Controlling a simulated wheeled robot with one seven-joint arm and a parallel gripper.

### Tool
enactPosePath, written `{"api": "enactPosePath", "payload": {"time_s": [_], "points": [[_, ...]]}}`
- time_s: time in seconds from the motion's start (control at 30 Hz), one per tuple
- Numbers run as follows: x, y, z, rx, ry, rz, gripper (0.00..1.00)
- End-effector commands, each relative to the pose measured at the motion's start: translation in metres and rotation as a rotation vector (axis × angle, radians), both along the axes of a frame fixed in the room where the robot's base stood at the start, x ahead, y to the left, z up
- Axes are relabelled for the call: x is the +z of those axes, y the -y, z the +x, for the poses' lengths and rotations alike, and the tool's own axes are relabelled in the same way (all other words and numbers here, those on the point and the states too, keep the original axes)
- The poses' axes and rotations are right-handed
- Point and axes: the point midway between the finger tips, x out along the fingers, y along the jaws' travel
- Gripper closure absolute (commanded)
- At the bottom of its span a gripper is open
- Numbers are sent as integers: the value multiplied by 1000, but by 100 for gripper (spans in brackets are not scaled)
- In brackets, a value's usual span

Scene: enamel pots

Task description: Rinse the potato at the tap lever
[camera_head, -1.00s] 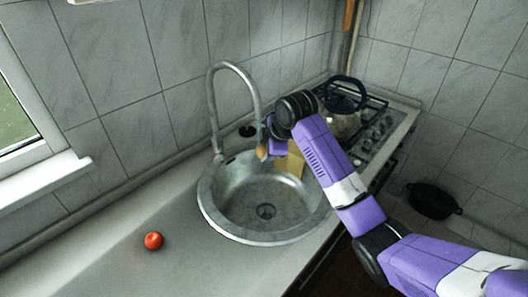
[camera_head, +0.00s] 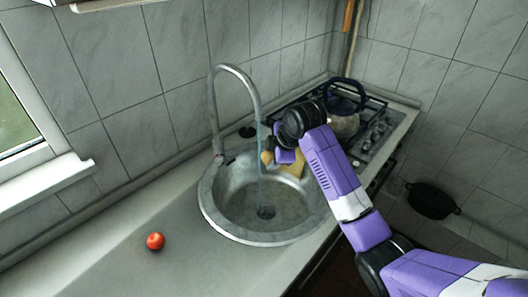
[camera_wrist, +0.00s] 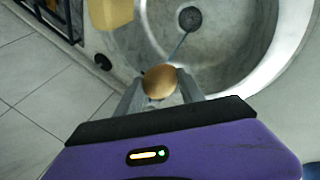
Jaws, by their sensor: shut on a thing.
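The brown potato (camera_head: 267,157) is held above the sink near the tap's spout. It also shows in the wrist view (camera_wrist: 160,82), between the fingertips. My gripper (camera_wrist: 161,88) is shut on it. The grey tap (camera_head: 213,110) arches over the sink, and a thin bluish stream of water (camera_head: 261,180) falls from its spout to the drain. The potato is right beside the stream; I cannot tell whether the water touches it. The tap lever is too small to make out clearly near the tap's base.
The round metal sink (camera_head: 212,215) is set in the grey counter (camera_head: 110,250). A red tomato (camera_head: 155,241) lies left of the sink. A yellow block (camera_head: 293,163) sits at the sink's back right rim. A kettle (camera_head: 343,122) stands on the stove (camera_head: 375,135) behind.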

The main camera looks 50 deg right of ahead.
Motion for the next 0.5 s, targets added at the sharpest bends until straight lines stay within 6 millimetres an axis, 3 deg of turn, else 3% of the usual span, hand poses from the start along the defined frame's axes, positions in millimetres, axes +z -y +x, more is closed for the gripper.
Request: {"api": "enactPosePath", "payload": {"time_s": [0.5], "points": [[0,-20,-32,1,0,1,96]]}}
